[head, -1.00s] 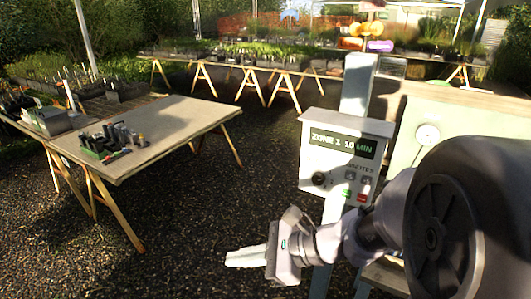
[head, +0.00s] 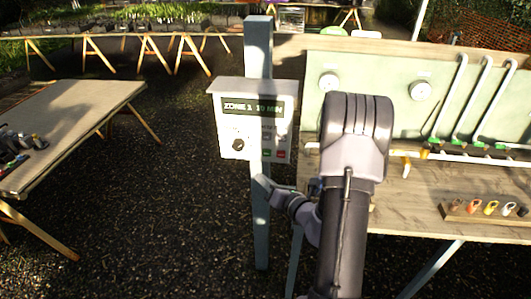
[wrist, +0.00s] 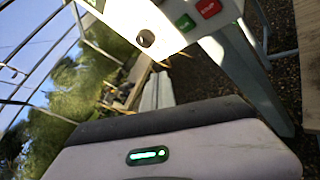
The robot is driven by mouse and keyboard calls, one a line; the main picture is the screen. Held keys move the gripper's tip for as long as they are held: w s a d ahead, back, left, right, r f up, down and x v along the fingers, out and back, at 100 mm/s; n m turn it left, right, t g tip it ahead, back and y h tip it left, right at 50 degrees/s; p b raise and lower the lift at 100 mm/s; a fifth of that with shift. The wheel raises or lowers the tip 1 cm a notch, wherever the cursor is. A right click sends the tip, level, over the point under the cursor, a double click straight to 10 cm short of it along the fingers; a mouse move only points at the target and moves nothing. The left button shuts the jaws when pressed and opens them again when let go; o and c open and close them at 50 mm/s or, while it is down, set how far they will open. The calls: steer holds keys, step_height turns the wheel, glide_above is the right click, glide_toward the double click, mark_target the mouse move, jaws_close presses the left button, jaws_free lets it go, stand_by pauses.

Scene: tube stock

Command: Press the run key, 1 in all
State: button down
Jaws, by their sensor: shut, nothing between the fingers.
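A white control box (head: 250,118) on a grey post shows "ZONE 1 10 MIN" on its display. Its lower face has a dark knob (head: 238,145), a green key (head: 266,153) and a red key (head: 281,154). In the wrist view the green key (wrist: 185,22) and the red key (wrist: 208,8), which reads STOP, are near the top, tilted. My gripper (wrist: 157,90) is shut and empty, its pale fingers pointing up the wrist view, below the keys and apart from them in the picture. In the head view my arm is right of the box, and its end is below the keys; the fingertips are hard to make out.
A bench (head: 420,205) with a green panel, gauges and bent pipes stands right of the box. A row of small coloured items (head: 490,208) lies on it. A table (head: 70,120) stands at left. Gravel between is clear.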

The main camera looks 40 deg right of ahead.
mark_target(267, 153)
steer(key=shift+w, duration=0.1)
steer(key=w+d+p, duration=0.1)
steer(key=w+d, duration=0.4)
steer(key=d, duration=0.1)
steer(key=shift+w+d+p, duration=0.3)
steer(key=shift+p, duration=0.05)
steer(key=shift+w+d, duration=0.1)
stand_by(1.9)
steer(key=shift+w+d, duration=0.15)
steer(key=shift+d, duration=0.05)
steer(key=shift+w+d, duration=0.25)
steer(key=shift+d, duration=0.05)
stand_by(0.7)
steer(key=shift+a, duration=0.1)
steer(key=shift+s+a, duration=0.5)
